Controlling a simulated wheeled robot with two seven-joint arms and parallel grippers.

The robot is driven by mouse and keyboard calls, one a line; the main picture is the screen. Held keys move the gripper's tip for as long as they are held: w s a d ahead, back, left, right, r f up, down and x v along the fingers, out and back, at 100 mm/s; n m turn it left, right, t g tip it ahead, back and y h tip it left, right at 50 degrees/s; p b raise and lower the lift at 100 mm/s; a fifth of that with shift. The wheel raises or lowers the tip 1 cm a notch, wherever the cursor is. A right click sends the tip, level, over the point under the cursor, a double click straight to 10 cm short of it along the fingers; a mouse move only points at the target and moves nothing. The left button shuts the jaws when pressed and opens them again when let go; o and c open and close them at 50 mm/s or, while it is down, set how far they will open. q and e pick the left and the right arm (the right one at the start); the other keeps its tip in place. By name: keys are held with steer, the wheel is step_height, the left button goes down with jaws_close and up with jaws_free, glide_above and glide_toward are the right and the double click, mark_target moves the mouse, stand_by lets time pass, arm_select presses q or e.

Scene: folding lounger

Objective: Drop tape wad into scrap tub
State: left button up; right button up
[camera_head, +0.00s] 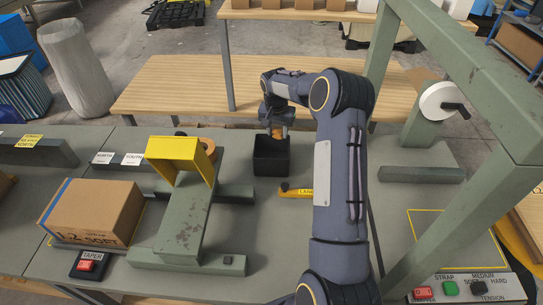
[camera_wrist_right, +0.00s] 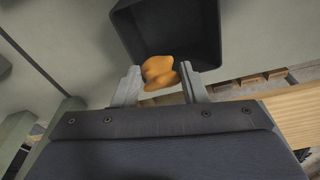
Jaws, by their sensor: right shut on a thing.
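The tape wad is a small crumpled orange lump (camera_wrist_right: 159,72). In the right wrist view it sits between the fingertips of my right gripper (camera_wrist_right: 158,84), which is shut on it. The scrap tub is a black square open box (camera_head: 271,155) on the grey-green bench. In the wrist view the tub (camera_wrist_right: 190,28) lies just beyond the wad. In the head view my right gripper (camera_head: 277,128) is over the tub's far rim, with a bit of orange showing at its tips. I cannot tell the exact height above the tub. My left gripper is not in view.
A green stand with a yellow hood (camera_head: 180,158) is left of the tub. A yellow-handled tool (camera_head: 297,192) lies just in front. A cardboard box (camera_head: 95,211) sits at left. A strapping frame (camera_head: 470,75) rises at right, and a wooden table (camera_head: 170,85) stands behind.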

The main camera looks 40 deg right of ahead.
step_height(320, 180, down, 5)
steer(key=shift+f+b, duration=0.1)
steer(key=shift+b, duration=1.1)
steer(key=o, duration=1)
steer(key=r, duration=0.2)
steer(key=r+b, duration=0.1)
steer(key=r, duration=0.1)
steer(key=a+r, duration=0.1)
steer(key=r, duration=0.1)
steer(key=shift+s+r, duration=0.2)
steer(key=shift+r, duration=0.15)
steer(key=shift+s+r, duration=0.1)
steer(key=shift+r, duration=0.5)
